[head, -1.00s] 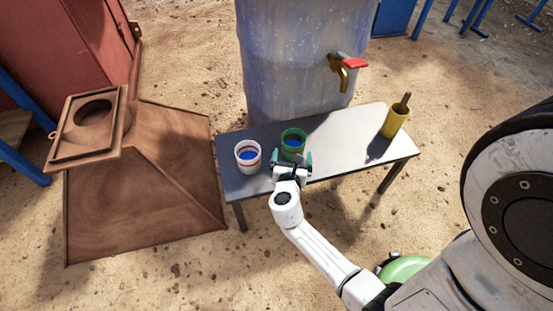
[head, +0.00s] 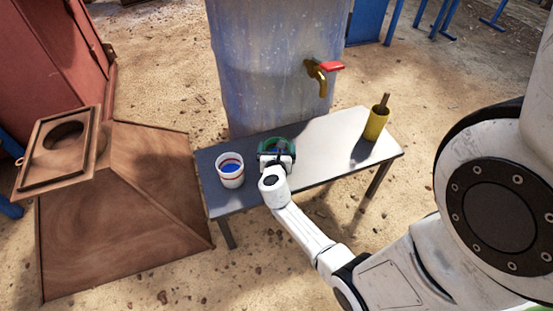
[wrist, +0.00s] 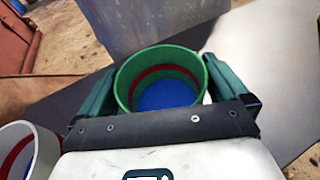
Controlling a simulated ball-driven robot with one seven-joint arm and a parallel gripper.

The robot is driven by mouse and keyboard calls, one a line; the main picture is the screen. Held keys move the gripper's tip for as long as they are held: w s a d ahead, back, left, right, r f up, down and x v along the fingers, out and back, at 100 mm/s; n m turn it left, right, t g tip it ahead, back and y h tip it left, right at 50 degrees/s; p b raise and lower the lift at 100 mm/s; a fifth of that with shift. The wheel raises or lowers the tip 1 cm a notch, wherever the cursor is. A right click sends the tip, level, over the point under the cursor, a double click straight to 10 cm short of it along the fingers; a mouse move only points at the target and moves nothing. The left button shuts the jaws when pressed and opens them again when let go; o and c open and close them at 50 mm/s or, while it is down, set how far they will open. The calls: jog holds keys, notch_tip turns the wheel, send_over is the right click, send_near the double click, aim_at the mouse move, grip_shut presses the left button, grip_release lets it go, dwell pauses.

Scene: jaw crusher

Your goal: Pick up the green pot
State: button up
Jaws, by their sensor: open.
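The green pot (wrist: 160,62) stands upright on the table, with a red band and blue contents inside. In the head view only part of its rim (head: 277,143) shows, as my gripper covers the rest. My gripper (wrist: 160,85) is open, with one teal finger on the left of the pot and one on the right. The pot is between the fingers; whether they touch it I cannot tell. The pot's lower front is hidden behind the gripper body.
A white pot (head: 231,172) with blue contents stands to the left of my gripper. A yellow cup (head: 376,124) with a stick stands at the right end of the table (head: 325,145). A large blue-grey barrel (head: 275,65) with a tap (head: 322,75) rises behind. A brown hopper (head: 120,200) stands left.

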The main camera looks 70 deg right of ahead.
jog(key=c, duration=0.8)
jog(key=shift+c, duration=0.6)
jog(key=shift+r, duration=0.2)
